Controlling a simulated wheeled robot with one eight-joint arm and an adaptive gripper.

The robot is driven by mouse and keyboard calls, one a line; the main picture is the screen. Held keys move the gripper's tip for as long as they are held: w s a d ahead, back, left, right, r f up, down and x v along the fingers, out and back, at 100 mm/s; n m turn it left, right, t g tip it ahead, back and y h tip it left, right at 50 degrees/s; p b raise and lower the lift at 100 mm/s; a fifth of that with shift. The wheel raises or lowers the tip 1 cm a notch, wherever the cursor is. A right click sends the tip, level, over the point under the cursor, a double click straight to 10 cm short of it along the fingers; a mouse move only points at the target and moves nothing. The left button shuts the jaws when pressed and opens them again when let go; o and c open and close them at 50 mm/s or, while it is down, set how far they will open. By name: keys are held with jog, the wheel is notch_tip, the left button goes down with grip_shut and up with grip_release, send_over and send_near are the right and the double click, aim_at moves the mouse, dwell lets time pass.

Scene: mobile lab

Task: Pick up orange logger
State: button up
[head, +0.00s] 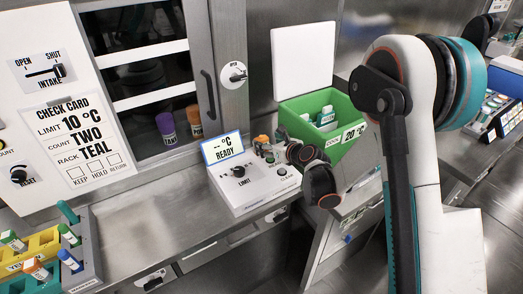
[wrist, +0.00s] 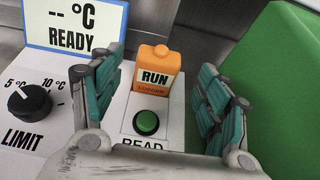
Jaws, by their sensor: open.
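The orange logger (wrist: 157,75) stands upright on the white reader box, with a "RUN" label on its front, in the wrist view. It sits just behind the green button and between my open fingers, apart from both. In the head view only a small orange part of the logger (head: 262,140) shows behind my arm's end. My gripper (wrist: 160,105) is open and empty, its teal-padded fingers on either side of the logger. In the head view the fingers are largely hidden by my wrist.
The reader box (head: 240,190) carries a "READY" display (head: 222,148), a LIMIT knob (wrist: 29,103) and a green READ button (wrist: 146,123). A green bin (head: 345,125) stands close on the right. A rack (head: 88,250) with tubes stands at the lower left. The counter between is clear.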

aim_at(263, 142)
jog(key=b+x, duration=0.1)
jog(key=x, duration=0.1)
jog(key=b+x, duration=0.1)
jog(key=x, duration=0.2)
jog(key=shift+s+a+f, duration=0.1)
jog(key=shift+f, duration=0.25)
jog(key=shift+w+a, duration=0.15)
jog(key=shift+w, duration=0.1)
jog(key=c, duration=1.3)
jog(key=shift+r, duration=0.2)
